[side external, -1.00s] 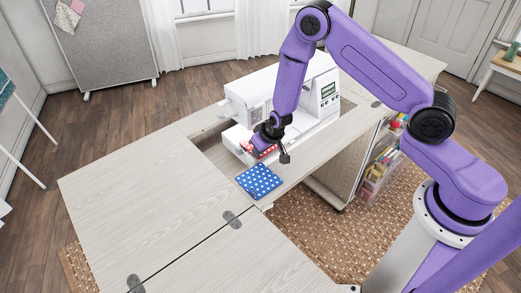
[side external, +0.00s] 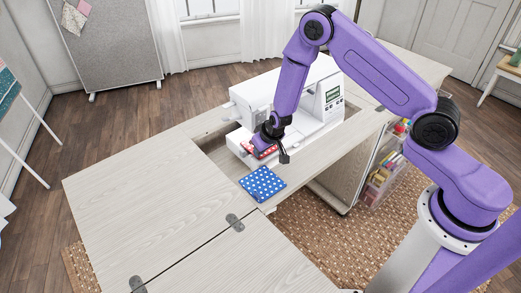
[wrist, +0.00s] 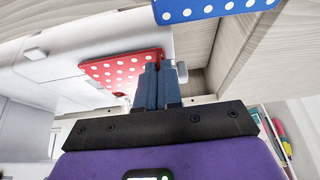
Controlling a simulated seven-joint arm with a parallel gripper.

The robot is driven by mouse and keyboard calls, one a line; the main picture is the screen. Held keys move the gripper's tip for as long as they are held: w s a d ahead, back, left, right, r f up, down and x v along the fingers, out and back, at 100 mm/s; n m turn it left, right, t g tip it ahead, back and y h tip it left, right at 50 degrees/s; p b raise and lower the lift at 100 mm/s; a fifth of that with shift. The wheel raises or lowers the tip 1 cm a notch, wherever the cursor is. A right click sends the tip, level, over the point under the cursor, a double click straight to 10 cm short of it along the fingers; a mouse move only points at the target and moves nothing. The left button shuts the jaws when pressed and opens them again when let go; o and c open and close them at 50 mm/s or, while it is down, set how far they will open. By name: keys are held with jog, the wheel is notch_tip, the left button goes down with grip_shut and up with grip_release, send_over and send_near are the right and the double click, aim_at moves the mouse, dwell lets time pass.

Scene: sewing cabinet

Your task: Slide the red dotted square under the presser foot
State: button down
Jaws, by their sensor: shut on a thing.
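The red dotted square (wrist: 118,70) lies flat at the sewing machine's bed, and its edge is between my gripper's fingertips. My gripper (wrist: 155,75) is shut on that edge. In the side external view the red square (side external: 262,152) shows only in part beneath my gripper (side external: 268,143). The white sewing machine (side external: 316,104) stands in the cabinet's opening. The presser foot is hidden in the side view, and I cannot make it out in the wrist view.
A blue dotted square (side external: 263,183) lies on the cabinet top in front of the machine; it also shows in the wrist view (wrist: 190,10). The wooden cabinet top (side external: 150,205) is clear at the left. A cart of coloured supplies (side external: 380,180) stands at the right.

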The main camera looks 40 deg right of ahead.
jog(key=shift+w, duration=0.25)
jog(key=shift+w, duration=0.4)
dwell(0.3)
jog(key=c, duration=1.2)
grip_release()
jog(key=v, duration=1.7)
jog(key=shift+r, duration=0.15)
